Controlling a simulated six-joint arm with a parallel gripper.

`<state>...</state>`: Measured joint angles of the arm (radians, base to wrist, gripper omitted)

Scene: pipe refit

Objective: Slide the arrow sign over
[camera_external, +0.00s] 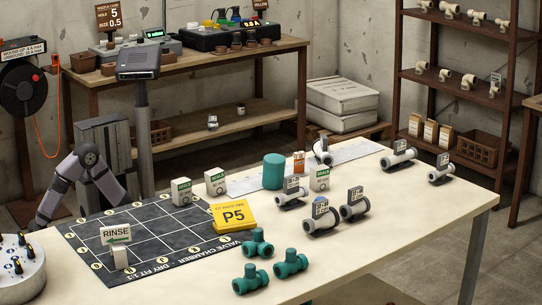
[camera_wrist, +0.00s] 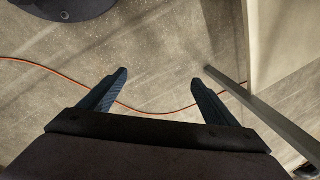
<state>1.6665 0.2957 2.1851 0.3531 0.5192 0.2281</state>
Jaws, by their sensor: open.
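The arrow sign (camera_external: 116,235) is a small white plate reading RINSE with a green arrow. It stands upright on a pale block at the front left of the dark gridded mat (camera_external: 75,236). My gripper (camera_wrist: 159,76) shows in the wrist view with its two dark fingers apart and nothing between them. In the external view my arm is bent beyond the table's left edge, away from the sign, and I cannot make out the fingers there. The sign is not in the wrist view.
A yellow P5 block (camera_external: 233,217) sits at the mat's right edge. Green pipe tees (camera_external: 291,264) lie right of the mat. A round grey unit (camera_external: 20,272) is at the front left. Several mat squares are clear.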

